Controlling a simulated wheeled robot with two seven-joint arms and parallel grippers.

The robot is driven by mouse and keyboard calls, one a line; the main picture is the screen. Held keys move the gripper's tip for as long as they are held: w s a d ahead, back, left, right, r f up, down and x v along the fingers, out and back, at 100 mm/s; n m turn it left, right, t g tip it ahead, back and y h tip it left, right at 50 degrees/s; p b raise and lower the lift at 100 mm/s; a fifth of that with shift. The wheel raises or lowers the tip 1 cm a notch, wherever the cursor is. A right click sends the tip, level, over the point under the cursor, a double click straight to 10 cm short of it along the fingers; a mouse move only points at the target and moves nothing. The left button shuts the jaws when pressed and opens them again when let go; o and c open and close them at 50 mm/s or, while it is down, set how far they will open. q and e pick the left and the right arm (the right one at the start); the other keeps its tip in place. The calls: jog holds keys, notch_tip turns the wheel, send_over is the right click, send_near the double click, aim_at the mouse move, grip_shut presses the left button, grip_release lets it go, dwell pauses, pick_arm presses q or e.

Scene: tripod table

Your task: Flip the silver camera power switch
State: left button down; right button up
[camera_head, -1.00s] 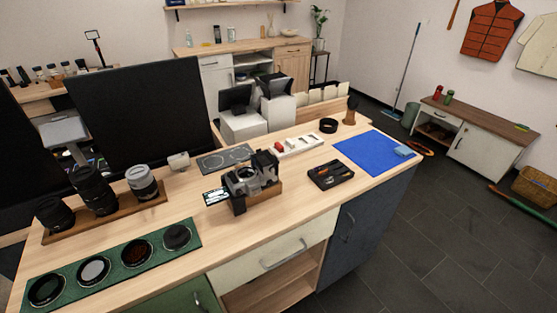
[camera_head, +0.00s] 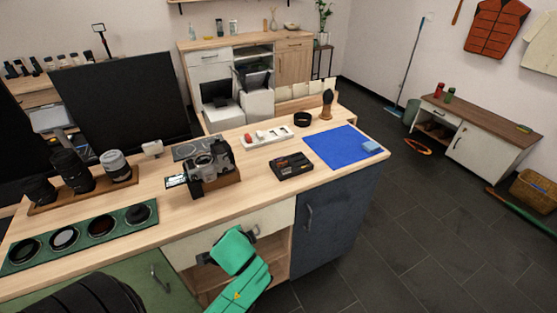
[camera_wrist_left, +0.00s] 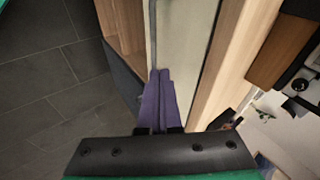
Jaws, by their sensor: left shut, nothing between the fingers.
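The silver camera (camera_head: 208,164) sits with its black grip and lens on a wooden block (camera_head: 225,183) on the workbench (camera_head: 250,205). Its power switch is too small to make out. In the left wrist view, part of the camera (camera_wrist_left: 302,84) shows at the right edge beside the wooden block (camera_wrist_left: 280,50). My left gripper (camera_head: 238,240) is low in front of the workbench's pale drawer, below the tabletop and the camera. Its purple fingers (camera_wrist_left: 157,88) are shut and empty in the left wrist view. My right gripper is not in view.
A green mat (camera_head: 85,235) with several round filters and a lens rack (camera_head: 90,190) lie left of the camera. A black tool tray (camera_head: 291,167), a white strip (camera_head: 266,137) and a blue mat (camera_head: 343,148) lie to its right. The tabletop's front edge lies above my left gripper.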

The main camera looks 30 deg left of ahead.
pick_arm(q)
jog(key=w+r+m+t+y, duration=0.1)
jog(key=r, duration=0.1)
jog(key=w+a+r+m+y, duration=0.1)
jog(key=w+r+m, duration=0.1)
jog(key=w+a+r+m+t+y, duration=0.1)
jog(key=r, duration=0.2)
jog(key=shift+w+a+t, duration=0.15)
jog(key=shift+w+t, duration=0.15)
jog(key=m+t+y, duration=0.3)
jog(key=m, duration=0.3)
send_near(229, 153)
jog(key=w+d+f, duration=0.2)
jog(key=d+f, duration=0.2)
jog(key=shift+r, duration=0.5)
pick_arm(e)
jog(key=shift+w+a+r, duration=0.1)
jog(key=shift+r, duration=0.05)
pick_arm(q)
jog(key=w+a+p, duration=0.4)
jog(key=w+a, duration=0.1)
jog(key=a, duration=0.3)
jog(key=shift+r, duration=0.15)
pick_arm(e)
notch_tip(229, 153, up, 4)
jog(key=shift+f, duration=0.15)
pick_arm(q)
jog(key=shift+w, duration=0.1)
